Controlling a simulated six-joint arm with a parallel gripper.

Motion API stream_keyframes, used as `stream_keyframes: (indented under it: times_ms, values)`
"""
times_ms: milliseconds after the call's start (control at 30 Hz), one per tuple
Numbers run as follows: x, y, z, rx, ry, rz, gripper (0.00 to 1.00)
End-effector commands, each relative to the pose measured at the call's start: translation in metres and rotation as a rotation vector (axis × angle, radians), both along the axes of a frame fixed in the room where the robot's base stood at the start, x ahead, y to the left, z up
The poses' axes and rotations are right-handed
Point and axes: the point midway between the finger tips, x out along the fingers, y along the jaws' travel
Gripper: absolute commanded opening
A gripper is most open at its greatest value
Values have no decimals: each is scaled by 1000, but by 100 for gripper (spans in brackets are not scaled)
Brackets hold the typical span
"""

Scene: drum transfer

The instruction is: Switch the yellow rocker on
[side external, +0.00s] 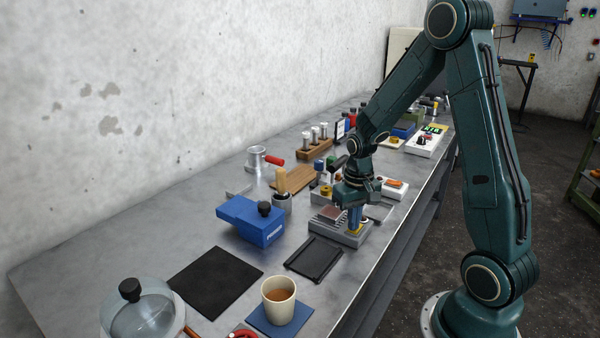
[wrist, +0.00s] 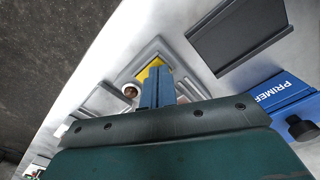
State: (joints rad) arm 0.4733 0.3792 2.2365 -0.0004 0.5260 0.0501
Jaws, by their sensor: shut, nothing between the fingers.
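The yellow rocker (wrist: 153,66) shows as a yellow patch on a grey panel right at the blue fingertips of my gripper (wrist: 158,78) in the wrist view. The fingers partly cover it, so its tilt cannot be told. In the side external view a yellow part (side external: 355,229) shows at the lower end of my gripper (side external: 355,220), on the grey stepped unit (side external: 332,231). My gripper points down, with its fingers together and nothing between them. The fingertips are at or just above the rocker; contact cannot be told.
A round light-rimmed part (wrist: 131,90) sits beside the rocker. A black tray (side external: 314,259) and a blue PRIMER box (side external: 248,220) stand close by. A cup (side external: 279,299) on a blue mat and a black mat (side external: 215,281) lie towards the front. Several items line the bench behind.

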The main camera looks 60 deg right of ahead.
Motion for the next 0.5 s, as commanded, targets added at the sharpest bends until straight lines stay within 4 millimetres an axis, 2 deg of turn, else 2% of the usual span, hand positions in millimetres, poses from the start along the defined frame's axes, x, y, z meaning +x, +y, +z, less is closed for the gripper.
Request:
stream_keyframes:
  times_ms: [300,500]
  values:
    - [0,0,-3,-1,0,0,0]
    - [0,0,3,0,-1,0,0]
